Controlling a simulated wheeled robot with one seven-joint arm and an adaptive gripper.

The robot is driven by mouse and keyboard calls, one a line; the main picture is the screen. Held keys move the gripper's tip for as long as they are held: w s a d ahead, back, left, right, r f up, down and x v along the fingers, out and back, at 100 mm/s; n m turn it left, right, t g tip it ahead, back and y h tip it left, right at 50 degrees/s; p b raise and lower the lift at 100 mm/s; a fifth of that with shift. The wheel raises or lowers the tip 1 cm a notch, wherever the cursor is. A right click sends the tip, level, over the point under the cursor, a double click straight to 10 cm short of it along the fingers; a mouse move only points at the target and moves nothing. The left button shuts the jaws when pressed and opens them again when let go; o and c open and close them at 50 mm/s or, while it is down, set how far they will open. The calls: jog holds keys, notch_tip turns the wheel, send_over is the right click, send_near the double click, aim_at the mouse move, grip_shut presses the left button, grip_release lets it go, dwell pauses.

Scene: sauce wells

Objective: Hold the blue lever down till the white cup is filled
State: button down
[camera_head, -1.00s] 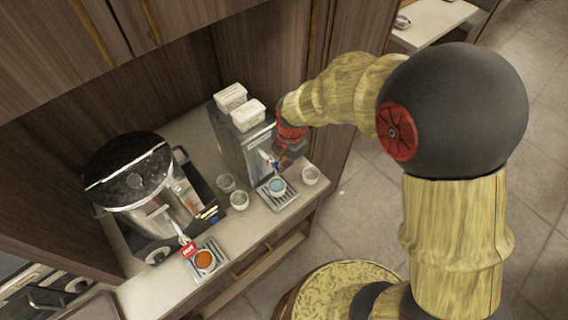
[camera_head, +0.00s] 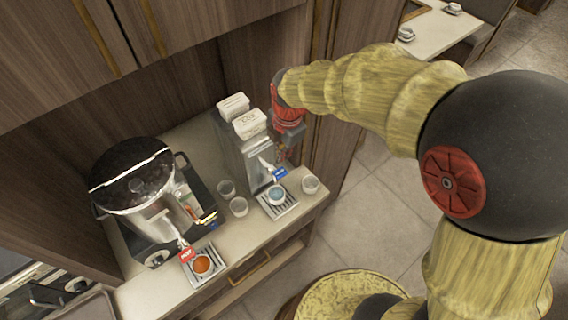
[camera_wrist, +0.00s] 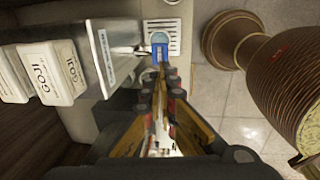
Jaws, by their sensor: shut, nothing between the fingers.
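The blue lever (camera_head: 280,174) is on the front of the tall steel dispenser, above the drip tray. The white cup (camera_head: 269,195) stands on that tray under the spout, with light blue contents showing inside; its exact level is hard to tell. My gripper (camera_head: 286,158) is shut and empty, pointing down beside the dispenser's front, just behind the lever in the head view. In the wrist view, the lever (camera_wrist: 160,55) lies just beyond my fingertips (camera_wrist: 166,72), with the cup's blue contents (camera_wrist: 159,38) past it. I cannot tell whether the fingers touch the lever.
A round dispenser with a red lever (camera_head: 188,254) stands left, over a cup of orange sauce (camera_head: 202,265). White boxes (camera_head: 250,124) top the steel dispenser.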

jog(key=r, duration=0.3)
jog(key=shift+d+r, duration=0.3)
jog(key=shift+r, duration=0.1)
